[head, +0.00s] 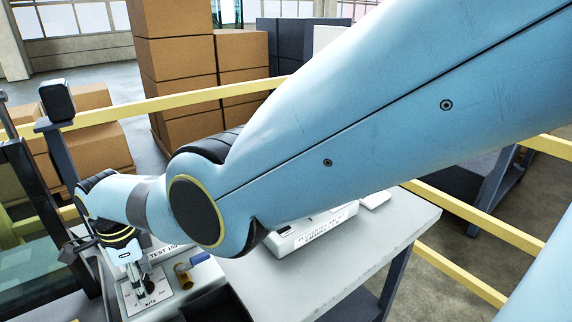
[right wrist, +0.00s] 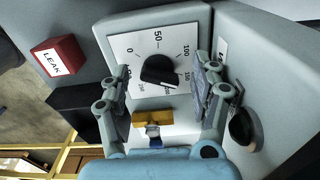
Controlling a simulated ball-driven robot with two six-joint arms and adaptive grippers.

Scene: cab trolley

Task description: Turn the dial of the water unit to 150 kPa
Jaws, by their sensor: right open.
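The water unit's dial plate (right wrist: 122,50) is white, with a printed scale in the right wrist view. I read 0, 50 and 100 on it; the lower numbers are small and partly covered. The black knob (right wrist: 158,69) sits at its middle, and I cannot tell exactly which mark it points at. My right gripper (right wrist: 163,82) is open, with one finger on each side of the knob and visible gaps to it. In the head view the right gripper (head: 137,280) is over the dial plate (head: 160,296), partly hiding it. My left gripper is not in view.
A red LEAK block (right wrist: 58,57) and a brass-coloured fitting (right wrist: 150,122) are near the dial. A label reading TEST 150 (head: 163,252) stands behind it. The grey table (head: 330,268) has bare surface at right. Yellow rails (head: 470,216) and cardboard boxes (head: 175,60) are behind.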

